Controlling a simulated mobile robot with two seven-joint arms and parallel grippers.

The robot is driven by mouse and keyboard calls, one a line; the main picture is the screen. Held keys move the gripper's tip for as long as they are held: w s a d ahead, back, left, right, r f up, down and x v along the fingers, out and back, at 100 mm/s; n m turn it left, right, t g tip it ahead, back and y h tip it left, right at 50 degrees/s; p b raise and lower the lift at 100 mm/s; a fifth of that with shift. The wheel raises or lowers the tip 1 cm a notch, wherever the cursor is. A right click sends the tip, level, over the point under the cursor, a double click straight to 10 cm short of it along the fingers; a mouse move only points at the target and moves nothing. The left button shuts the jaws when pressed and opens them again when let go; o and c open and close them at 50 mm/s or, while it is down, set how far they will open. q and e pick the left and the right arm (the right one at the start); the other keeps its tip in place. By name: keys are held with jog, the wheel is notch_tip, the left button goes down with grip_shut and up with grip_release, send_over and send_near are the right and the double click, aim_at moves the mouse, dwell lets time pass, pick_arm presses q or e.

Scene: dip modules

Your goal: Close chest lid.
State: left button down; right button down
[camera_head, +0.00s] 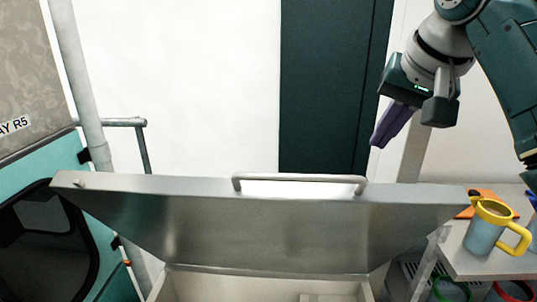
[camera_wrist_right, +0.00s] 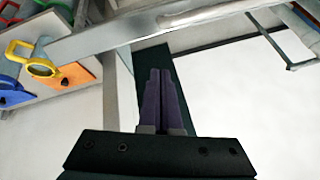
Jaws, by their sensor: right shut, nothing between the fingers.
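The chest lid (camera_head: 250,225) is a grey metal panel standing raised and tilted over the open chest (camera_head: 230,287), whose pale inside shows below it. A bar handle (camera_head: 300,179) runs along the lid's upper edge. My right gripper (camera_head: 382,140) is above and to the right of the handle, apart from the lid, with its purple fingers pointing down and left. In the right wrist view the purple fingers (camera_wrist_right: 160,80) are together and empty, and the lid edge (camera_wrist_right: 120,38) and handle (camera_wrist_right: 210,14) cross the top. My left gripper is not in view.
A table (camera_head: 485,262) at the right holds a blue-grey mug with a yellow handle (camera_head: 484,236) and an orange item (camera_head: 490,196). A teal cabinet (camera_head: 50,250) and grey pipes (camera_head: 85,90) stand at the left.

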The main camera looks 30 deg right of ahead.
aim_at(364, 203)
jog(key=f+p, duration=0.1)
jog(key=a+f+p, duration=0.1)
jog(key=shift+s+a+f+p, duration=0.15)
jog(key=shift+a+f+p, duration=0.05)
jog(key=shift+a+p, duration=0.1)
jog(key=shift+s+a+f+p, duration=0.2)
jog(key=shift+a+f+p, duration=0.1)
jog(key=shift+f, duration=0.35)
